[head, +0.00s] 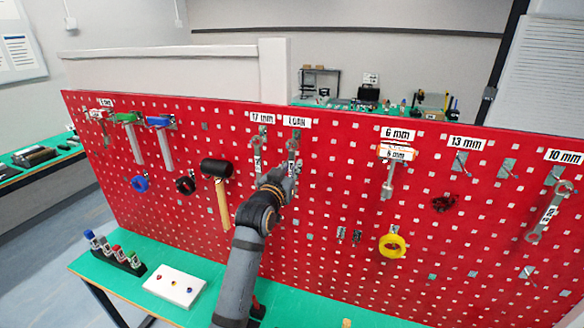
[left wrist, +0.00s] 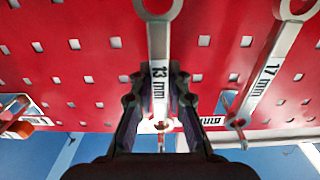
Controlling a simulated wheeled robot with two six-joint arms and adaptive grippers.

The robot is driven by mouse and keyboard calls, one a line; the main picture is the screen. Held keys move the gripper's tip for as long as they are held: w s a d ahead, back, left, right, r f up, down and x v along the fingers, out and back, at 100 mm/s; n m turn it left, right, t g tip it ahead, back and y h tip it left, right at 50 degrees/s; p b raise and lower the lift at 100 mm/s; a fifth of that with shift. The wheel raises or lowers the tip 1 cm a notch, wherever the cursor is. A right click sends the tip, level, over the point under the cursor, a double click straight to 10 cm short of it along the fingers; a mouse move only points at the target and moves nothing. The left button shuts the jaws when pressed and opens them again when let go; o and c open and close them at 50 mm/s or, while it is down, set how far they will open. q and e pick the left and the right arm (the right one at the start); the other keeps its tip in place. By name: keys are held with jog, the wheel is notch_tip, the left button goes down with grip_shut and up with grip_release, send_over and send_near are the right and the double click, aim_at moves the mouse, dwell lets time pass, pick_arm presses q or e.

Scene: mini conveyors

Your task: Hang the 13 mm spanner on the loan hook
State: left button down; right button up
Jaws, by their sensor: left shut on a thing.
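The 13 mm spanner (left wrist: 159,45), silver with a "13 mm" tag, is between the fingers of my left gripper (left wrist: 155,95), which is shut on its shaft. In the head view my left gripper (head: 280,180) is at the red board, just below the LOAN label (head: 297,122). The spanner (head: 293,145) stands roughly upright there, its upper end at the loan hook. I cannot tell whether its ring is around the hook or only in front of it. My right gripper is out of view.
The 17 mm spanner (head: 257,152) hangs close by on the left; it also shows in the left wrist view (left wrist: 268,72). A black mallet (head: 216,168) hangs further left. The hook under the 13 mm label (head: 467,143) is empty. The green bench (head: 120,250) lies below.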

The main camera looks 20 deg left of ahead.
pick_arm(q)
jog(key=c, duration=1.2)
grip_release()
jog(key=shift+s, duration=0.1)
jog(key=s, duration=1.2)
jog(key=shift+a, duration=0.25)
jog(key=shift+w, duration=0.1)
